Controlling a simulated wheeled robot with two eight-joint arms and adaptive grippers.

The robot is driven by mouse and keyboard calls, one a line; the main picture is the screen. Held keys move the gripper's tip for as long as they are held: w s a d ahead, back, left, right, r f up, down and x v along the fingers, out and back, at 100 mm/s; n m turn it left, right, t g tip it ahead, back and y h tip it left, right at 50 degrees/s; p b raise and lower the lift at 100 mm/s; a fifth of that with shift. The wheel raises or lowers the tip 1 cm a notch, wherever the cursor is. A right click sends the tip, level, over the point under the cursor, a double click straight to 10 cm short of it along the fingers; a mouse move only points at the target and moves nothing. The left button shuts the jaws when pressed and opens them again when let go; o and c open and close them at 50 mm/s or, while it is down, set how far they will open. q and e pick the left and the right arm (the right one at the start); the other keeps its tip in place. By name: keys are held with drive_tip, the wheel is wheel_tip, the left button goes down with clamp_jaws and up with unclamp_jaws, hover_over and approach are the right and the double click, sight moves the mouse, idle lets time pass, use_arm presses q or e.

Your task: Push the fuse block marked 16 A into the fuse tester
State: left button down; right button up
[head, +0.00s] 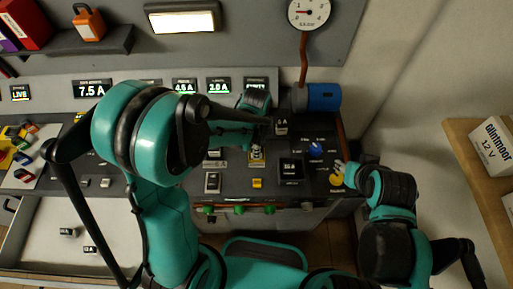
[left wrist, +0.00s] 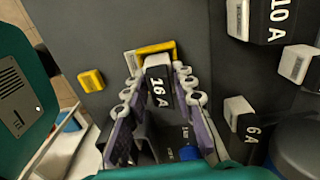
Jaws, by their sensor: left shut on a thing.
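The fuse block marked 16 A (left wrist: 158,88) is black with a pale end and sits between the fingers of my left gripper (left wrist: 157,92) in the left wrist view. The gripper is shut on it. The block's far end is at a yellow-edged slot (left wrist: 157,48) on the dark panel; I cannot tell how deep it sits. In the head view my left gripper (head: 257,148) is over the dark console, partly hidden by my arm. I take the yellow-edged slot for the fuse tester's. My right gripper (head: 340,174) is at the console's right edge; its fingers are unclear.
A yellow button (left wrist: 91,80) is beside the slot. Blocks marked 10 A (left wrist: 280,20) and 6 A (left wrist: 243,125) stand to the right in the left wrist view. A blue knob (head: 315,149) and a blue cylinder (head: 323,97) are on the console's right side.

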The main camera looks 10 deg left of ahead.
use_arm(q)
drive_tip(key=shift+f, duration=0.3)
drive_tip(key=c, duration=1.5)
unclamp_jaws()
drive_tip(key=shift+c, duration=0.2)
drive_tip(key=shift+r, duration=0.2)
drive_tip(key=shift+r+p, duration=3.95)
drive_tip(key=shift+r, duration=1.45)
